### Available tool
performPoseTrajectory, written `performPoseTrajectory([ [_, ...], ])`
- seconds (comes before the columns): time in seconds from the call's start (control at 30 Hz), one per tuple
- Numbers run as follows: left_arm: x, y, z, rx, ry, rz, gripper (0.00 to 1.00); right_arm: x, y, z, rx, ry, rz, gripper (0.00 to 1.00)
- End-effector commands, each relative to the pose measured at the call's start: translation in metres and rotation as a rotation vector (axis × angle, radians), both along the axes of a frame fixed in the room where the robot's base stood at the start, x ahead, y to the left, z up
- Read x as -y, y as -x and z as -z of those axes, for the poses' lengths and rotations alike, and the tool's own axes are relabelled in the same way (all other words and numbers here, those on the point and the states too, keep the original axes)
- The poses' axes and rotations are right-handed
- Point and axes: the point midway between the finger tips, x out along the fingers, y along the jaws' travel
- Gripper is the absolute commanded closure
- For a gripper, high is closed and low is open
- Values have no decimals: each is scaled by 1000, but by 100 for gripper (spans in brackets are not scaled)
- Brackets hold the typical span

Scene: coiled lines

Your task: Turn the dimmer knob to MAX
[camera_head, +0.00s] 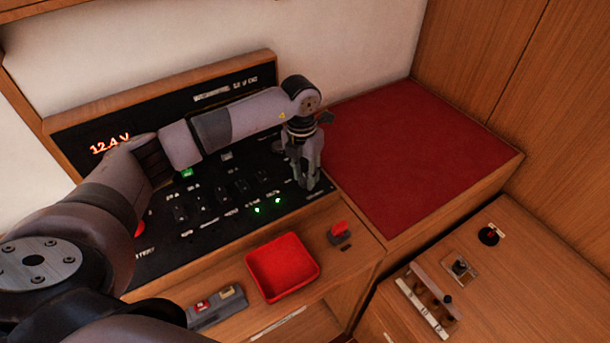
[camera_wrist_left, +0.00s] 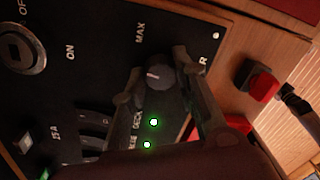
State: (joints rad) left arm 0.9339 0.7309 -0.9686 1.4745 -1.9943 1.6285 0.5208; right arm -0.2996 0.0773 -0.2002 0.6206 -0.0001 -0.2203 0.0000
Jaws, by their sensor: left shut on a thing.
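The dimmer knob (camera_wrist_left: 160,76) is a small dark round knob with a short pale mark, on the black switch panel (camera_wrist_left: 95,60). The white MAX label (camera_wrist_left: 140,33) is printed near it in the left wrist view. My left gripper (camera_wrist_left: 156,79) is shut on the knob, with a finger on either side. In the head view, the left gripper (camera_head: 308,184) points down at the panel's right end, and its fingers hide the knob. I cannot tell exactly where the pale mark points. My right gripper is not in view.
A red tray (camera_head: 283,268) and a small red switch (camera_head: 340,231) are on the wooden ledge before the panel. A red cushioned top (camera_head: 405,150) lies to the right. The display (camera_head: 110,143) reads 12.4 V. Two green lights (camera_head: 257,210) glow near the knob.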

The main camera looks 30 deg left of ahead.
Motion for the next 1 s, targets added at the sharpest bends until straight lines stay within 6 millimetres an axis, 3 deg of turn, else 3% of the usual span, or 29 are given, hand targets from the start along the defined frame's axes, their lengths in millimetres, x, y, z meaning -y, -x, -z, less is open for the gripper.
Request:
performPoseTrajectory([
  [0.4, 0, -2, 4, 4, -2, 367, 100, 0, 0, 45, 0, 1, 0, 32],
  [1.0, 2, -2, 2, 4, -1, 937, 100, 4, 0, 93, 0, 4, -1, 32],
])
